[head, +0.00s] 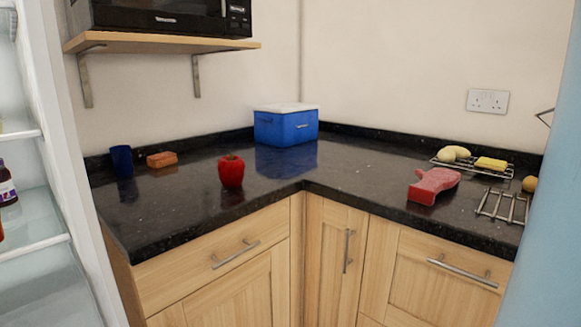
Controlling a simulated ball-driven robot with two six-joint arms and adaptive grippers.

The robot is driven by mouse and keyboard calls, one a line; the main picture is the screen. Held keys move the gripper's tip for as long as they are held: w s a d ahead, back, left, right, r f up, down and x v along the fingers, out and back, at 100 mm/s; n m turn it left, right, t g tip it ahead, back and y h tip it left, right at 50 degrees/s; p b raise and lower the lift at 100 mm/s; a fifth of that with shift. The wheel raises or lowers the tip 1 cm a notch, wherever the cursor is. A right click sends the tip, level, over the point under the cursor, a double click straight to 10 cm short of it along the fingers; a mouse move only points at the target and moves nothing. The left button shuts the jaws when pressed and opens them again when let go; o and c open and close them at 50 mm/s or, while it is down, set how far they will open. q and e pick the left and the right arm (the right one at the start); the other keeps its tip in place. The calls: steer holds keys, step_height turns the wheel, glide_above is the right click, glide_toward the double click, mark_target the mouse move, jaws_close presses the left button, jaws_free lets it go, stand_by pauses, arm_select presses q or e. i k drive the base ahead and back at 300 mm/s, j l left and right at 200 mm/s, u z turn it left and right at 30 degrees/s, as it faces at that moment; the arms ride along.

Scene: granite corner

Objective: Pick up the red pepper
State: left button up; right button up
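The red pepper (231,172) stands upright on the dark granite counter (190,211), on the left run near the inner corner. It is glossy red with a green stem on top. Nothing touches it, and the counter around it is bare. Neither of my grippers shows in the head view.
A blue cooler box (286,127) with a white lid stands in the corner behind the pepper. A blue cup (122,161) and an orange-brown block (162,160) are at the back left. Red meat (434,185) and a wire rack (503,207) are right. A shelf (150,42) overhangs.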

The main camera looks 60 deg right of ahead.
mark_target(231, 168)
steer(key=z, duration=1.45)
